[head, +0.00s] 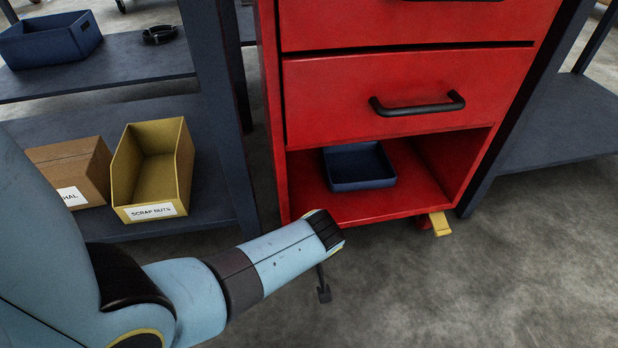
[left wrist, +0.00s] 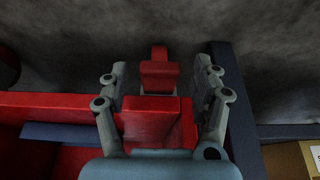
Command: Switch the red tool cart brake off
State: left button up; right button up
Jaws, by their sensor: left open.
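The red tool cart (head: 415,85) stands in the middle of the head view, with drawers above an open bottom shelf. A small yellow pedal (head: 440,223) sticks out under its front right corner. In the left wrist view a red stepped tab (left wrist: 159,75) juts out from the cart's red edge (left wrist: 60,103), between my left gripper's fingers (left wrist: 161,68). In the head view my left arm hides the cart's lower left corner and most of that gripper. My right gripper is out of view.
A blue tray (head: 358,166) sits on the cart's bottom shelf. Left of the cart, a dark rack (head: 205,222) holds a yellow scrap bin (head: 152,170) and a cardboard box (head: 72,168). The grey floor (head: 520,270) in front is clear.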

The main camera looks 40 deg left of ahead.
pick_arm(q)
grip_shut()
dwell(0.4)
jog(key=shift+w+r+p, duration=0.15)
jog(key=shift+r+p, duration=0.25)
jog(key=shift+p, duration=0.15)
jog(key=shift+w+a+r+g+h+p, duration=0.15)
jog(key=shift+r+g+h+p, duration=0.2)
jog(key=shift+p, duration=0.35)
jog(key=shift+w+a+r+g+h+p, duration=0.15)
jog(key=shift+r+g+h+p, duration=0.2)
jog(key=shift+h+p, duration=0.35)
jog(key=shift+g+p, duration=0.3)
jog(key=shift+p, duration=0.05)
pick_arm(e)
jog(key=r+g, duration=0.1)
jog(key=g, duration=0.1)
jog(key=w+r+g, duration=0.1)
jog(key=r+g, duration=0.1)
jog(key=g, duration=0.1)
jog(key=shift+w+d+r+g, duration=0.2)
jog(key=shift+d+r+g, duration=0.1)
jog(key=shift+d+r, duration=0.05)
